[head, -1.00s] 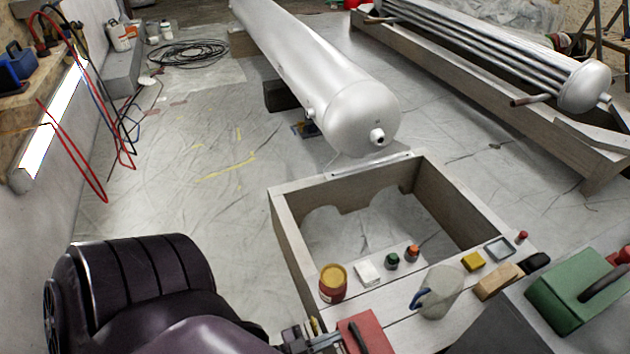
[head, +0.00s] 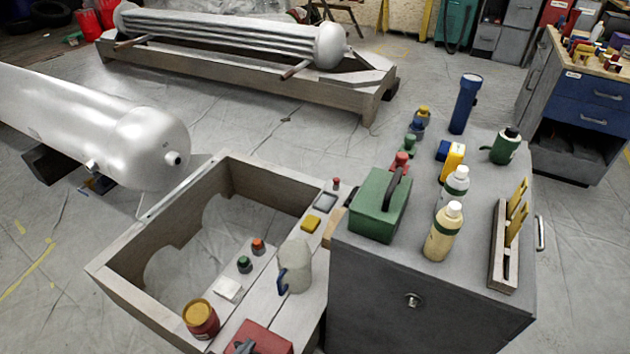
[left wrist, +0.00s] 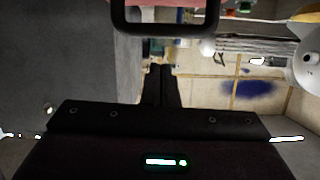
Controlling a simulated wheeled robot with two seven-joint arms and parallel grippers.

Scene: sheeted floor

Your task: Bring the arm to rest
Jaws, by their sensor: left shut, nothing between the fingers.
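My left gripper shows in the left wrist view (left wrist: 161,72). Its two dark fingers lie side by side, closed, with nothing between them. A dark loop-shaped handle (left wrist: 165,27) is at the top of that view, with a pinkish-red surface behind it; the fingertips appear apart from it. In the head view, the left arm does not show clearly; a small grey piece at the bottom edge, by the red box (head: 268,340), is too cut off to identify. My right gripper is in neither view.
A wooden frame bench (head: 118,262) carries a jar (head: 201,320), a jug (head: 296,268) and small items. A grey cabinet (head: 400,320) on the right holds a green box (head: 378,212), bottles and a flashlight (head: 465,103). A silver tank (head: 80,120) lies left.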

